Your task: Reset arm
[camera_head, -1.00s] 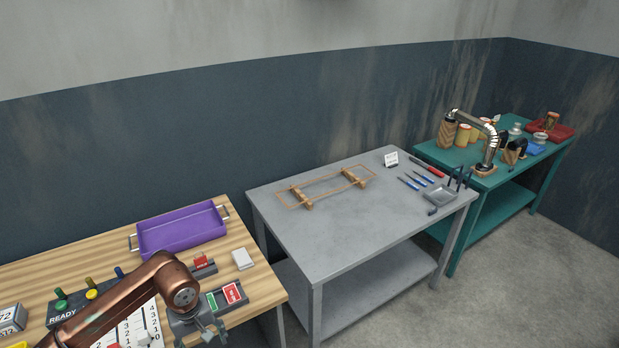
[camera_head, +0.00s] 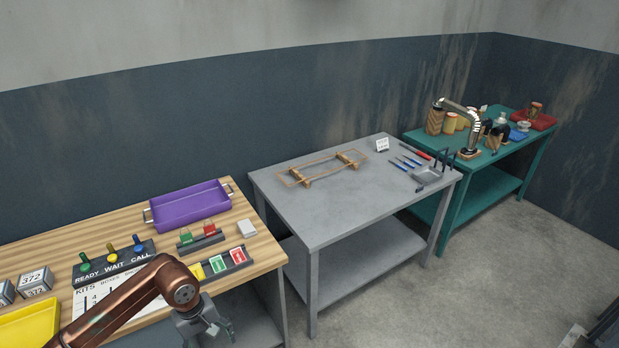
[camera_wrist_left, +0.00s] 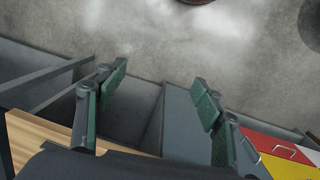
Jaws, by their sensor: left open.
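My left arm (camera_head: 128,305), copper-brown, comes in from the lower left in the head view. Its grey gripper (camera_head: 213,330) hangs just off the front edge of the wooden table (camera_head: 262,262). In the left wrist view the gripper (camera_wrist_left: 160,98) has its two green-padded fingers wide apart with nothing between them. Below them are the floor, dark table framing and a corner of wood. My right gripper is not in view.
The wooden table carries a purple tray (camera_head: 190,207), a READY/WAIT/CALL panel (camera_head: 115,264), a yellow tray (camera_head: 28,325) and card holders (camera_head: 222,262). A grey table (camera_head: 345,205) and a green table (camera_head: 470,200) stand right. Floor in front is clear.

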